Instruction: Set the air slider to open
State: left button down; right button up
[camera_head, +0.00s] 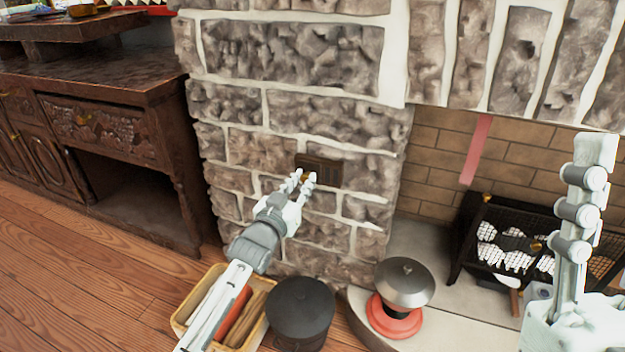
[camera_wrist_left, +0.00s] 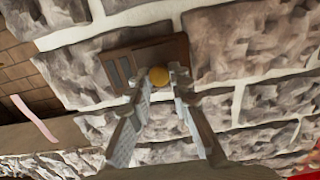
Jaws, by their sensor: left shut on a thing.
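The air slider's dark brown plate (camera_head: 325,170) is set in the stone chimney wall. It shows larger in the left wrist view (camera_wrist_left: 176,50), with dark slots on its left part and a round brass knob (camera_wrist_left: 159,77) at its lower edge. My left gripper (camera_head: 304,177) is at the plate, with its fingertips on either side of the knob and shut on it. In the head view the fingertips partly hide the knob. My right arm stands at the right of the head view; its gripper is not visible.
A grate (camera_head: 520,238) stands in the brick fireplace at right. A dark wooden cabinet (camera_head: 165,125) is at left.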

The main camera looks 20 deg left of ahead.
pick_arm(q)
jog(key=shift+a, duration=0.25)
jog(key=c, duration=1.4)
grip_release()
jog(key=shift+a, duration=0.1)
jog(key=shift+s, duration=0.25)
jog(key=s, duration=1.1)
jog(key=shift+s+a, duration=0.15)
jog(key=shift+s, duration=0.1)
